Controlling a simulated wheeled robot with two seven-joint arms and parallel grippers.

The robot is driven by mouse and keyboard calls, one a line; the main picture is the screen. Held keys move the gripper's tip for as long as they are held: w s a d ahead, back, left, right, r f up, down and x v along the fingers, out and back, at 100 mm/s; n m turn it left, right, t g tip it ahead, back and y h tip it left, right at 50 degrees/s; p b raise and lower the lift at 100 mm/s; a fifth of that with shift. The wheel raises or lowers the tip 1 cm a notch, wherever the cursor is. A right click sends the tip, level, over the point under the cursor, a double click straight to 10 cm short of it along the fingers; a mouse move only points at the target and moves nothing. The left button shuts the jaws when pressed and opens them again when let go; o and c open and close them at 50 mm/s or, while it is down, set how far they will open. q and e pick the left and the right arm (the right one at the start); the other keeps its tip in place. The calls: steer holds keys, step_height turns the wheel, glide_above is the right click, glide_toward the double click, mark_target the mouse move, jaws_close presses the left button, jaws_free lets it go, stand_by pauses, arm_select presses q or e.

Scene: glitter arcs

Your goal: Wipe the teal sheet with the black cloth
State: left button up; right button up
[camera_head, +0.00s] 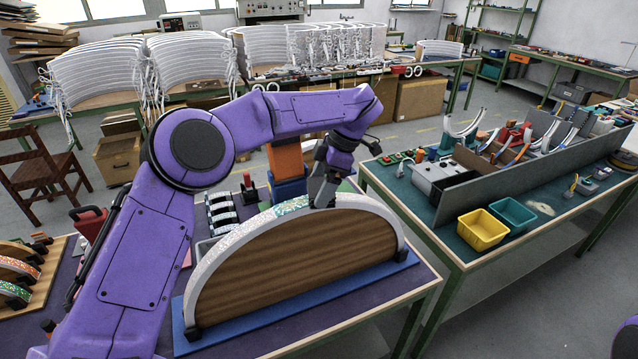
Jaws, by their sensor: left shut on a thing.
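My left gripper (323,201) points down at the top of the glittery white arc (232,242) on a half-round wooden board (300,263). It is shut on a dark piece that I take for the black cloth; cloth and fingers are both dark, so its outline is unclear. The only broad teal surface I can make out is the sheet (405,198) covering the right table, with a pale patch (540,207) on it. The gripper is left of that sheet and apart from it. My right gripper is out of view.
A yellow bin (482,231) and a teal bin (513,214) stand on the right table before a long grey panel (540,178). An orange and blue stack (287,165) stands behind the arc. A gap separates the two tables. A wooden chair (40,170) is at left.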

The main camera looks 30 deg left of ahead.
arm_select(q)
steer(key=shift+s+a, duration=0.55)
steer(key=shift+a, duration=0.1)
steer(key=shift+s+a+f, duration=0.1)
steer(key=shift+s+a, duration=1.15)
steer(key=shift+s, duration=0.25)
steer(key=shift+s+a, duration=1.2)
steer(key=shift+s, duration=0.3)
step_height(320, 180, up, 7)
